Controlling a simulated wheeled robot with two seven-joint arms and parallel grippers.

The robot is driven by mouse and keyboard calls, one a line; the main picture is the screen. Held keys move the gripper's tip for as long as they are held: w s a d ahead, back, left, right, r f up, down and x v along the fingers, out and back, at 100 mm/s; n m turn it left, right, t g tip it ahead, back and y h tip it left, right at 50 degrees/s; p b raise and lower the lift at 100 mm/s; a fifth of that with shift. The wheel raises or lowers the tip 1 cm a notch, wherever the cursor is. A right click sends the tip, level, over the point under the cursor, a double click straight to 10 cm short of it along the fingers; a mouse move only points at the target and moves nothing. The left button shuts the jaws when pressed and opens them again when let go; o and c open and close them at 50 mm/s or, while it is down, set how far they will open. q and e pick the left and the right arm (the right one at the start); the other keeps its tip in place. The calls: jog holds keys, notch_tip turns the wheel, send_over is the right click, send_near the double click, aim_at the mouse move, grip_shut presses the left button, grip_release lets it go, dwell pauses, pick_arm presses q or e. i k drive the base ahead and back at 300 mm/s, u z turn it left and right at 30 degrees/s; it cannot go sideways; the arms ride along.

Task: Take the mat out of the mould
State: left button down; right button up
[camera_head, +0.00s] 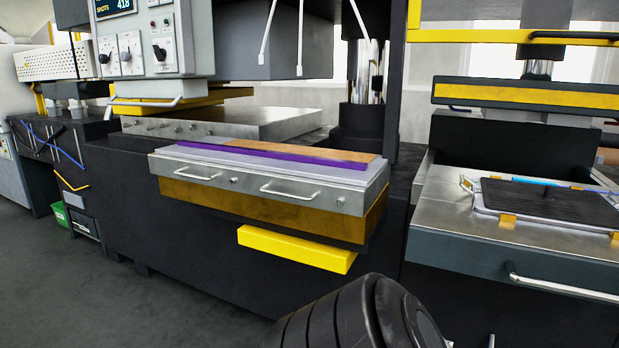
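A metal mould block (270,189) with two bar handles on its front is drawn out of the middle press. On its top lie a thin purple strip (265,154) and a flat brown-orange piece (318,152) behind it. At the right, a dark ribbed mat (545,203) lies flat in a shallow silver frame (490,212) with orange clips, on a steel table. A blue bar runs along the mat's back edge. I cannot tell which piece is the mould's mat. Neither gripper is in view; a black rounded link of mine shows at the bottom centre.
A yellow ledge (296,249) juts out below the mould. A yellow-striped press head (525,95) hangs above the right table, whose front has a bar handle (565,288). A control box (142,45) is at upper left. Grey floor (130,310) is clear at lower left.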

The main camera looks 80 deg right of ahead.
aim_at(585, 208)
jog(key=z, duration=2.2)
